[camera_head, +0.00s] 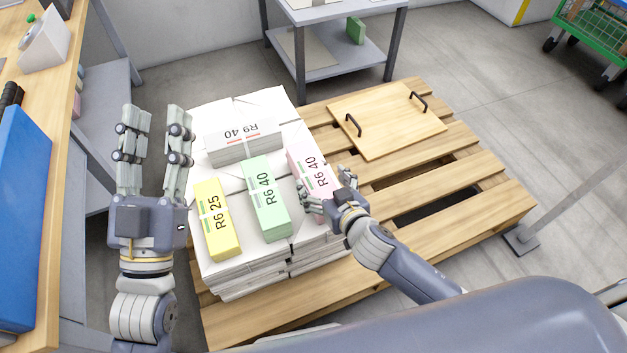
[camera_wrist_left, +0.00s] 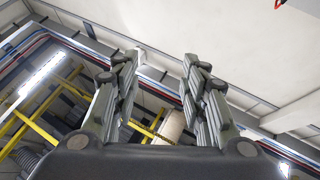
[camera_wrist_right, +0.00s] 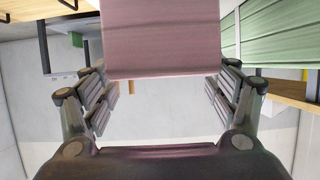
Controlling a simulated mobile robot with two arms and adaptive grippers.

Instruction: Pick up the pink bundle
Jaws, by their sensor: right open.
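The pink bundle (camera_head: 309,165), marked R6 40, lies on the white paper stack at its right side. My right gripper (camera_head: 327,192) is at the near end of it, partly covering it. In the right wrist view the pink bundle (camera_wrist_right: 161,40) shows between and beyond the open fingers (camera_wrist_right: 160,95); whether they touch it I cannot tell. My left gripper (camera_head: 153,135) is open and empty, raised at the left of the stack with fingers up; the left wrist view shows only ceiling between its fingers (camera_wrist_left: 155,85).
On the white paper stack (camera_head: 272,105) lie a green bundle (camera_head: 265,198), a yellow bundle (camera_head: 213,219) and a white bundle (camera_head: 243,142). The stack stands on a wooden pallet (camera_head: 465,185) beside a board with two handles (camera_head: 385,118). A bench (camera_head: 45,190) is at the left.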

